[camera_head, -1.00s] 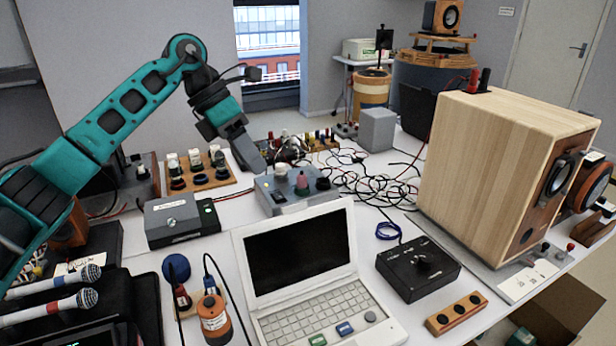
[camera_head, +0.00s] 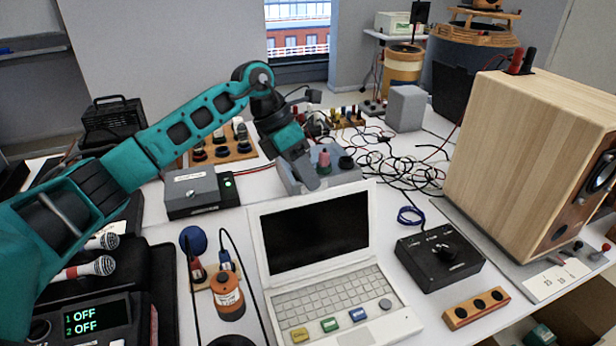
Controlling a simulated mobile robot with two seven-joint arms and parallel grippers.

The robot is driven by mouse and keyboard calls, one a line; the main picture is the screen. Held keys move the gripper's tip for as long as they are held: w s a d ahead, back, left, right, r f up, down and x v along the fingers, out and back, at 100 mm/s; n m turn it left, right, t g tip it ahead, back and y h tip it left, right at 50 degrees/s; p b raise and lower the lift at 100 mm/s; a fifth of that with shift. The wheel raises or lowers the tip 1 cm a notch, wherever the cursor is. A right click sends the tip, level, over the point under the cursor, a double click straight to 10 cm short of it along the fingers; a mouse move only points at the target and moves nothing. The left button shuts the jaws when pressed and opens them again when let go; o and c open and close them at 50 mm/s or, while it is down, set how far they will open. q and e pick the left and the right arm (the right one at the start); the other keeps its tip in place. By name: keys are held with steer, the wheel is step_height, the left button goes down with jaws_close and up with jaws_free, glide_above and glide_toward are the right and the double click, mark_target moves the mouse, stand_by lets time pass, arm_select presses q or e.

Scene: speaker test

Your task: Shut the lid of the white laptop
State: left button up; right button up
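The white laptop (camera_head: 390,325) stands open on the table, its lid (camera_head: 257,242) raised nearly upright with a black screen. Small yellow (camera_head: 299,335), green (camera_head: 329,325) and blue (camera_head: 357,314) pieces and a grey disc (camera_head: 385,304) sit along the front of its keyboard deck. My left gripper (camera_head: 307,177) points down just above and apparently behind the lid's top edge. I see no clear contact, and its finger gap cannot be made out. My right gripper is out of view.
A black knob box (camera_head: 440,262) and wooden block (camera_head: 476,308) stand right of the laptop. A grey box (camera_head: 318,172) with knobs is behind the lid. Tangled cables and a large wooden speaker (camera_head: 520,150) lie beyond, right.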

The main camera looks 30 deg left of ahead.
arm_select(q)
steer(key=shift+d+f, duration=0.3)
steer(key=shift+f, duration=0.25)
jaws_close()
steer(key=shift+w+r, duration=0.1)
stand_by(1.0)
